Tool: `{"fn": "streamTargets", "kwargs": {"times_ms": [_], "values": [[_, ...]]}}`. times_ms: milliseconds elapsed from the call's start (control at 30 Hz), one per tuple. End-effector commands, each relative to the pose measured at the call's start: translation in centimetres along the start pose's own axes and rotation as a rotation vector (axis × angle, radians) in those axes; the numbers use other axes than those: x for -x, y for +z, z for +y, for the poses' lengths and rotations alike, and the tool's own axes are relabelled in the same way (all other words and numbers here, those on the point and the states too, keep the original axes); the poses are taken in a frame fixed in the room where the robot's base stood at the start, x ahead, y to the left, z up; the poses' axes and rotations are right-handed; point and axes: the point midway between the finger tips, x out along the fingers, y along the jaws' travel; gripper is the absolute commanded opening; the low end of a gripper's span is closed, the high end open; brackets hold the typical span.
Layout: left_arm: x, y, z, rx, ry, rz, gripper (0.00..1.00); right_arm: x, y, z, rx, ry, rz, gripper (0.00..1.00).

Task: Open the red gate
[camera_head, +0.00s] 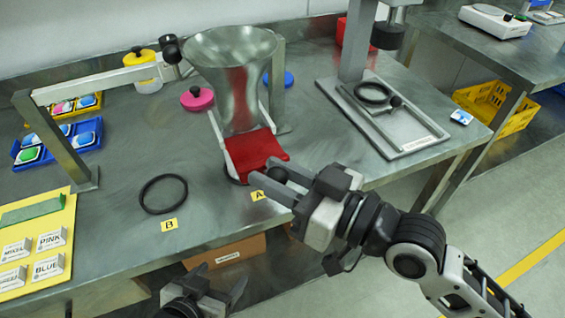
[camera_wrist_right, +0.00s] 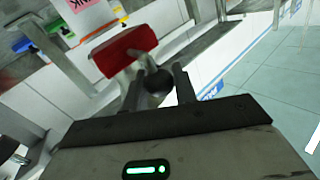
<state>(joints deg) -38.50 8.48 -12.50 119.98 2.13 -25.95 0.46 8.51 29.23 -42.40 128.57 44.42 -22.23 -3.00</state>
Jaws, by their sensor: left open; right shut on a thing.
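The red gate (camera_head: 252,150) is a flat red plate below the metal hopper (camera_head: 230,75), between two pale side rails. It also shows in the right wrist view (camera_wrist_right: 124,50). My right gripper (camera_head: 271,176) is at the gate's front edge, beside marker A. In the right wrist view its fingers (camera_wrist_right: 158,92) are closed around a grey rounded part next to the red plate, apparently the gate's handle. The grip is partly hidden in the head view. My left gripper (camera_head: 218,280) is open and empty, low in front of the table edge.
A black ring (camera_head: 163,194) lies on the table near yellow marker B (camera_head: 169,225). A grey stand base (camera_head: 405,130) is to the right. A yellow board with labels (camera_head: 40,245) lies at the left.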

Motion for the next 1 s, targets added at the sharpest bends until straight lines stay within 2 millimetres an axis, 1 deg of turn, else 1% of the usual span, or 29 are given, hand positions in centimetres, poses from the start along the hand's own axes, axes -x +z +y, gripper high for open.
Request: {"fn": "streamTargets", "kwargs": {"times_ms": [100,133,200,667,767,867,1000], "values": [[0.0,0.1,0.0,0.000,0.000,-0.002,0.70,0.1,0.1,-0.1,-0.003,-0.002,-0.004,0.00],[0.0,0.1,0.0,0.000,0.000,-0.002,0.70,0.1,0.1,-0.1,-0.003,-0.002,-0.004,0.31],[0.0,0.1,0.0,0.000,0.000,-0.003,0.70,0.1,0.1,-0.1,-0.003,-0.001,-0.004,0.48],[0.0,0.1,0.0,0.001,0.000,-0.002,0.70,0.1,0.1,-0.1,-0.002,0.001,-0.002,0.48],[-0.1,0.1,0.0,0.001,0.001,-0.001,0.70,0.4,0.1,0.0,-0.001,0.002,-0.003,0.48],[-0.2,0.2,0.0,0.004,0.002,0.002,0.70,1.4,0.3,0.1,0.001,0.003,-0.004,0.48],[-0.5,0.4,0.0,0.011,0.006,0.010,0.70,3.9,0.5,0.1,0.001,0.003,-0.008,0.48]]}}
